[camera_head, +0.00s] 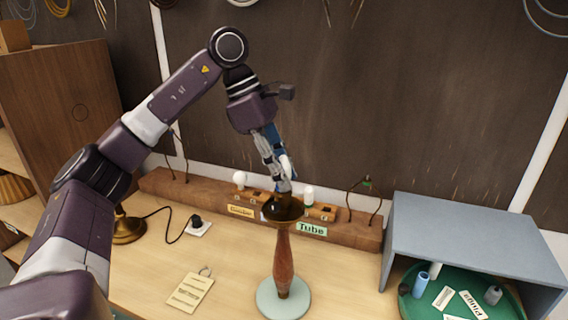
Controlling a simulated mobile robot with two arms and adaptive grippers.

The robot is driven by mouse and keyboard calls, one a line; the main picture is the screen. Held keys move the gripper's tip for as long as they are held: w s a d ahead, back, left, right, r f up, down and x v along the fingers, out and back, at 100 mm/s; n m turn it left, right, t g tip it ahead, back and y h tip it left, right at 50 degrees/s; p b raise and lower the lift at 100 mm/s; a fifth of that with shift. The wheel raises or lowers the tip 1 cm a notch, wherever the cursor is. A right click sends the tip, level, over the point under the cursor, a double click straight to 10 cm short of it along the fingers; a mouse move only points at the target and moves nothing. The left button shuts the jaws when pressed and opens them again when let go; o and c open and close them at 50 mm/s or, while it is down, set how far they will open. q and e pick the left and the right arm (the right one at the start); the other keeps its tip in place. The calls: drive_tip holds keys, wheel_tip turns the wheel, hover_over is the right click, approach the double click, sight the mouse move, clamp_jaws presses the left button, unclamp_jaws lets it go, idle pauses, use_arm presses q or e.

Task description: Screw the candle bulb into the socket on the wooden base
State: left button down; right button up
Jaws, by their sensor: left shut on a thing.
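The turned wooden base (284,262) stands upright on a pale round foot (268,301) at the front middle of the bench. A dark, wide cup (283,211) tops it, and I cannot make out the socket inside. My left gripper (285,184) points down just above the cup. It is shut on a small whitish thing (286,166), which looks like the candle bulb and is mostly hidden by the fingers. I cannot tell whether the bulb touches the socket. My right gripper is not in view.
Behind stands a wooden rack (345,226) with white bulbs and a "Tube" label (311,229). A grey open box (470,232) holds a green tray (408,306) at right. A brass lamp foot (128,230), corded plug (197,222) and paper tag (190,292) lie left.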

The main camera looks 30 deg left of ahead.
use_arm(q)
drive_tip(key=m+p, duration=0.1)
drive_tip(key=m+g+p, duration=0.1)
drive_tip(key=m+p, duration=0.1)
drive_tip(key=shift+r+m+g, duration=0.3)
drive_tip(key=shift+f+m+g+p, duration=0.25)
drive_tip(key=shift+m+p, duration=0.2)
drive_tip(key=shift+m, duration=0.25)
drive_tip(key=shift+f, duration=0.1)
drive_tip(key=shift+r+m+g+p, duration=0.3)
drive_tip(key=shift+m+g+p, duration=0.05)
drive_tip(key=shift+m+p, duration=0.5)
drive_tip(key=shift+f+m, duration=0.1)
drive_tip(key=shift+m, duration=0.45)
drive_tip(key=shift+f+m+g, duration=0.25)
drive_tip(key=shift+m+g, duration=0.15)
drive_tip(key=shift+s+r+m+g+y, duration=0.1)
drive_tip(key=shift+m+g+y, duration=0.2)
drive_tip(key=shift+m, duration=1.1)
